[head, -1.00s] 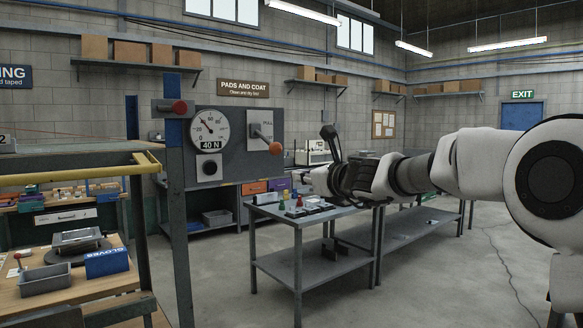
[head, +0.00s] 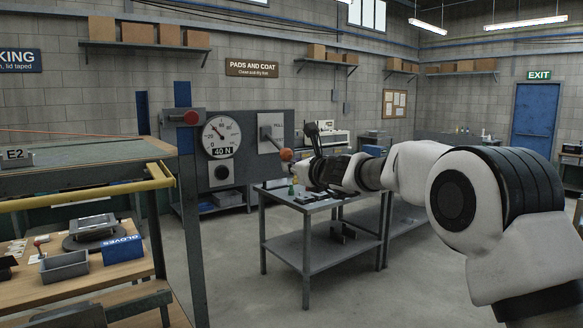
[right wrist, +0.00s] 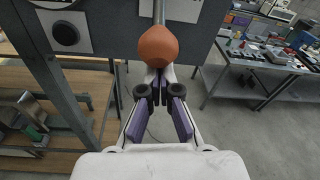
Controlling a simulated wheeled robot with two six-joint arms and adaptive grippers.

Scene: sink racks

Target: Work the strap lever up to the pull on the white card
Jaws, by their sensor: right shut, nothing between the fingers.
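The strap lever has an orange knob (head: 285,154) and sticks out from a white plate (head: 270,132) on the grey panel. The knob also shows large in the right wrist view (right wrist: 158,50), with its rod above it. A round dial gauge (head: 221,136) is left of the lever; its needle leans up and left, but the exact reading is too small to tell. A card marked 40 N (head: 222,151) is on the dial's lower part. My right gripper (right wrist: 160,77) is shut and empty, its fingertips close below the knob; contact cannot be told. My left gripper is out of view.
A yellow rail (head: 90,191) and a wooden bench (head: 110,262) are at the left. A grey metal table (head: 318,205) stands below my right arm. Open floor lies at the right.

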